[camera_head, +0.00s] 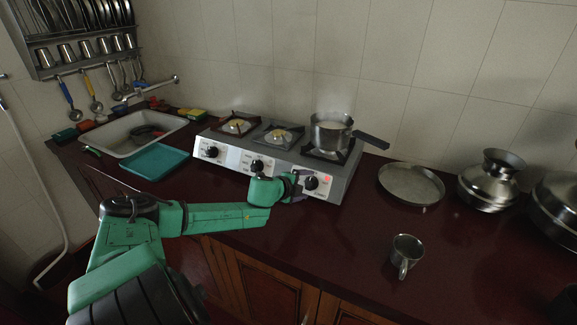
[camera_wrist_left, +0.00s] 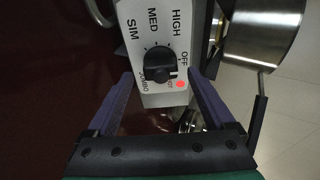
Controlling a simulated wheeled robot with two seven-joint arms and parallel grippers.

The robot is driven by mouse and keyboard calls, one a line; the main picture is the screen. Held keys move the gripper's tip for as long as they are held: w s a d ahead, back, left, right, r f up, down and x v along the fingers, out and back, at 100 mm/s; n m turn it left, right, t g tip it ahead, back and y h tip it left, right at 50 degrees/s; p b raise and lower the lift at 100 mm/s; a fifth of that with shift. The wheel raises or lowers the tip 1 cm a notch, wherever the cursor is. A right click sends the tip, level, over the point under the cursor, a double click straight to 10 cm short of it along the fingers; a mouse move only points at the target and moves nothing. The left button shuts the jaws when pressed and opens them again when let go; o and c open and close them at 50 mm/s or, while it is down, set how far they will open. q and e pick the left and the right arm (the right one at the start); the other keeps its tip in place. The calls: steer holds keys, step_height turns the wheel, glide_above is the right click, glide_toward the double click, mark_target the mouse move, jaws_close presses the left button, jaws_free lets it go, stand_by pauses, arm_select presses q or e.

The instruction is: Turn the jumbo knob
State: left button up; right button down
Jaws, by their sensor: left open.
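The jumbo knob (camera_head: 311,183) is the black, rightmost knob on the stove's front, under the burner with the pot. In the left wrist view the knob (camera_wrist_left: 158,68) sits on a white panel marked SIM, MED, HIGH, OFF and JUMBO. A red light (camera_wrist_left: 181,84) glows beside it. My left gripper (camera_wrist_left: 160,75) is open, with one purple finger to each side of the knob; I cannot tell whether they touch it. In the head view the left gripper (camera_head: 299,183) is just left of the knob. My right gripper is not in view.
The stove (camera_head: 345,172) has two more knobs to the left. A steel pot (camera_head: 330,132) stands on the right burner, its dark handle (camera_head: 371,139) sticking out right. A metal cup (camera_head: 405,252) and round tray (camera_head: 411,184) are on the counter. The front counter is mostly clear.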

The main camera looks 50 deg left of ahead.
arm_select(q)
steer(key=p+v, duration=0.1)
steer(key=v, duration=0.2)
steer(key=shift+s+d+r, duration=0.1)
steer(key=shift+s+d, duration=0.05)
steer(key=shift+s, duration=0.05)
steer(key=p, duration=0.7)
glide_toward(308, 184)
steer(key=v, duration=0.4)
steer(key=shift+s, duration=0.15)
